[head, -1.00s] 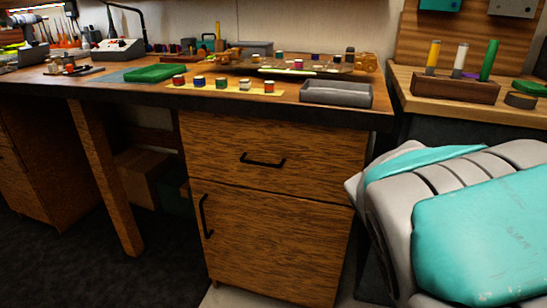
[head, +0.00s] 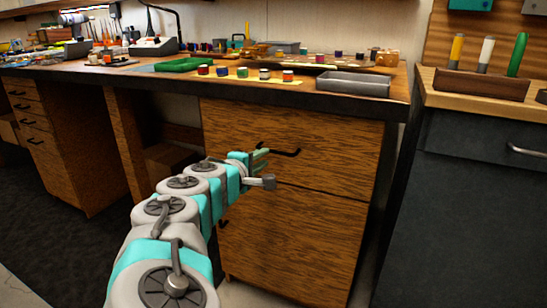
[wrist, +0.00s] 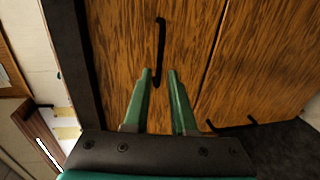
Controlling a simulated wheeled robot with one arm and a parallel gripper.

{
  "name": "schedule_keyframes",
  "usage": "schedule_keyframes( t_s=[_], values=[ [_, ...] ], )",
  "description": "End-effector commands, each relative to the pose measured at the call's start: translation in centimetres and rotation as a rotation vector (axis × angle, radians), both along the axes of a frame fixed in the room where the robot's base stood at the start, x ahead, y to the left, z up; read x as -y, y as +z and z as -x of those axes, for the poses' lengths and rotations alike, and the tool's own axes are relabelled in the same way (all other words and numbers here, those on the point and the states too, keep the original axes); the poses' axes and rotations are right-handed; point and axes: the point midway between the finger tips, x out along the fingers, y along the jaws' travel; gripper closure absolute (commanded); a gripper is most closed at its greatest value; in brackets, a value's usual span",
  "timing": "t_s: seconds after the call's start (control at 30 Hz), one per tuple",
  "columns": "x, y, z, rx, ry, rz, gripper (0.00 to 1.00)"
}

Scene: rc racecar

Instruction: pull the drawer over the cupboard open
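The wooden drawer (head: 340,150) sits above the cupboard door (head: 300,235) and looks shut. Its black bar handle (head: 285,151) is partly behind my gripper (head: 263,160) in the head view. In the wrist view the handle (wrist: 161,45) runs up and down the picture. My green gripper fingers (wrist: 159,72) are open there, with the handle's lower end showing between them. I cannot tell whether a finger touches it. The cupboard's own handle (wrist: 232,124) shows at the lower right of the wrist view; my arm mostly hides it in the head view.
The worktop above holds a grey tray (head: 353,84), several small paint pots (head: 264,74) and a green tray (head: 184,64). A dark cabinet (head: 470,200) stands to the right. A table leg and another drawer unit (head: 65,150) are to the left.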

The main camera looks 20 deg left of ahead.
Motion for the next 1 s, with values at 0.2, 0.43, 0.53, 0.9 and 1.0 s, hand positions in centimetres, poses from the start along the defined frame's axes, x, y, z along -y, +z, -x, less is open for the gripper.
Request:
schedule_keyframes(
  t_s=[0.2,0.43,0.53,0.9,1.0],
  values=[
    [0.5,-0.5,-2.8,-0.002,-0.006,-0.001,0.76],
    [0.7,-1.2,-6.0,-0.004,-0.007,-0.001,0.76],
    [0.8,-1.3,-6.8,-0.003,-0.007,-0.003,0.76],
    [0.8,-1.4,-7.4,-0.001,-0.005,-0.002,0.76],
    [0.8,-1.4,-7.4,-0.002,-0.005,-0.002,0.85]
  ],
)
